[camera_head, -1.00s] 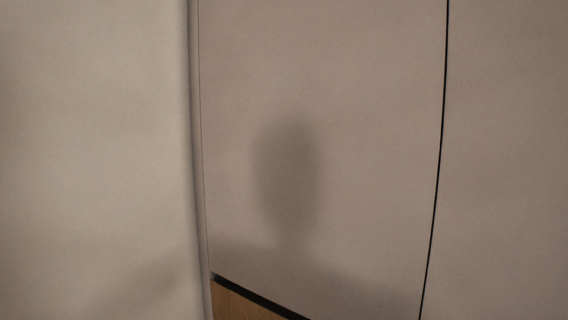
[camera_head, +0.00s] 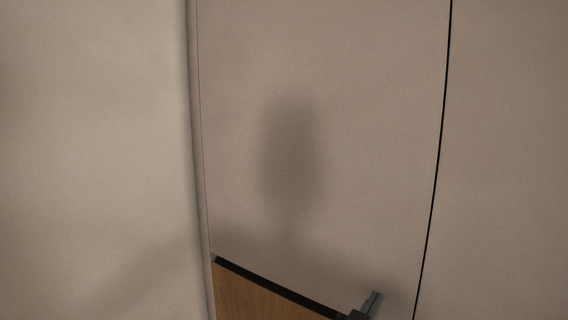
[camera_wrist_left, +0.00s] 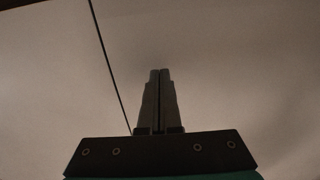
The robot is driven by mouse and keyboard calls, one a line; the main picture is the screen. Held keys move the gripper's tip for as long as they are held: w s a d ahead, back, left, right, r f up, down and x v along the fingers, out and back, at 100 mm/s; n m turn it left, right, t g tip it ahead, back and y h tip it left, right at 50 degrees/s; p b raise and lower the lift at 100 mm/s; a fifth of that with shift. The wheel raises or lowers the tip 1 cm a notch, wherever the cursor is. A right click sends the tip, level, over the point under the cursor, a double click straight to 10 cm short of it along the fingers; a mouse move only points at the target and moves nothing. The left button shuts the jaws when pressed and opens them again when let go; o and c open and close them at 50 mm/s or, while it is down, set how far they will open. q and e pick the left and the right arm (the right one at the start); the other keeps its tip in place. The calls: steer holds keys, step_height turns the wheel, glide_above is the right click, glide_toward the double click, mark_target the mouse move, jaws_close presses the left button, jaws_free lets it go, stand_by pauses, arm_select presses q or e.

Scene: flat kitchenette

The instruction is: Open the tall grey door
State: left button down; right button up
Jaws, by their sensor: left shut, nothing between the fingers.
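The tall grey door (camera_head: 330,110) fills the middle of the head view, a flat panel that looks closed. A thin dark gap runs down its right side, and its bottom edge lies above a dark strip and a wooden panel. My left gripper (camera_head: 374,299) shows at the bottom of the head view, in front of the door's lower right part. In the left wrist view my left gripper (camera_wrist_left: 160,72) is shut, its two fingers together and empty, with a grey surface and a dark gap line beyond. I cannot tell whether it touches the door. My right gripper is not in view.
A wooden panel (camera_head: 255,298) lies below the door. A pale wall or panel (camera_head: 90,140) stands at the left. Another grey panel (camera_head: 510,150) lies right of the dark gap. A soft shadow falls on the door.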

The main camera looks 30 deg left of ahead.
arm_select(q)
steer(key=shift+w, duration=0.75)
steer(key=s+p, duration=0.5)
steer(key=s, duration=0.9)
steer(key=shift+a, duration=0.25)
stand_by(0.6)
steer(key=s+d+f+m+g, duration=0.1)
steer(key=s+f+g, duration=0.3)
steer(key=f, duration=1.1)
steer(key=s+f+g, duration=0.4)
steer(key=s+f, duration=0.1)
steer(key=f, duration=1)
steer(key=s+a+f+g, duration=0.1)
steer(key=s+f+g, duration=0.2)
steer(key=s+f, duration=0.3)
steer(key=s+a+f+g, duration=0.2)
steer(key=s+f, duration=0.4)
steer(key=s, duration=0.8)
steer(key=s+a+f+m+g, duration=0.1)
steer(key=s+a+f+g, duration=0.1)
steer(key=s+f+g, duration=0.2)
steer(key=s+f, duration=0.3)
steer(key=s, duration=0.3)
steer(key=shift+y, duration=0.3)
